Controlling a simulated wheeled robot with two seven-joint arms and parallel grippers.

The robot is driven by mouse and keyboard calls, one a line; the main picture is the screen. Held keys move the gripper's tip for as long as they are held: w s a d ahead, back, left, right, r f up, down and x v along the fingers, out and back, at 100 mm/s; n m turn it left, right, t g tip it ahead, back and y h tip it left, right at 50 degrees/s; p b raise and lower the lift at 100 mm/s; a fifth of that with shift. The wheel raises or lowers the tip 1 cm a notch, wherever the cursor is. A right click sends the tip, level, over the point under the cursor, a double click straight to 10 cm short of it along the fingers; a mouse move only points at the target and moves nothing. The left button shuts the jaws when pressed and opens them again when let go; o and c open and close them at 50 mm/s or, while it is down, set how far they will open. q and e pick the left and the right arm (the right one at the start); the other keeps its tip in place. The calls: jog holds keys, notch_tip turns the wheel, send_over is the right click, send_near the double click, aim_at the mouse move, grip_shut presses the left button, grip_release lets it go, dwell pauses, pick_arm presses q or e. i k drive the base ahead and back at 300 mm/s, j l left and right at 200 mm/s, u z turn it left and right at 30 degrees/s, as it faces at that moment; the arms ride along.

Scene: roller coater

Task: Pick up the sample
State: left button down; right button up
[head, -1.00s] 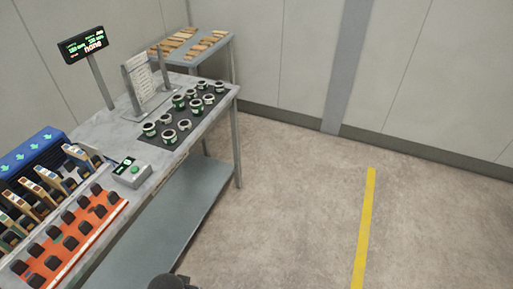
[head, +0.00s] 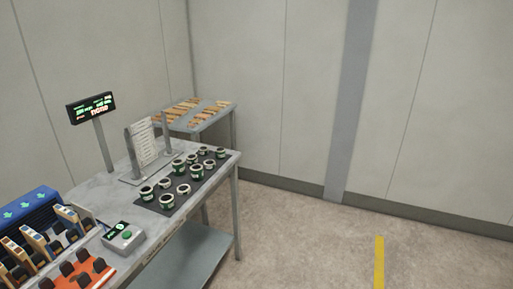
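No object is marked plainly as the sample. Several flat wooden-coloured pieces (head: 207,118) lie in two rows on a small grey table (head: 233,107) at the back. Several small round containers with green bands (head: 183,189) stand on a dark mat (head: 208,187) on the nearer workbench. Neither of my grippers is in the head view.
The workbench (head: 92,196) also holds a display on a post (head: 91,107), a sheet on a stand (head: 144,143), a green-button box (head: 124,237), a blue unit (head: 25,210) and an orange rack (head: 100,276). The floor (head: 310,245) at right is clear.

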aim_at(69, 219)
jog(key=u, duration=1.3)
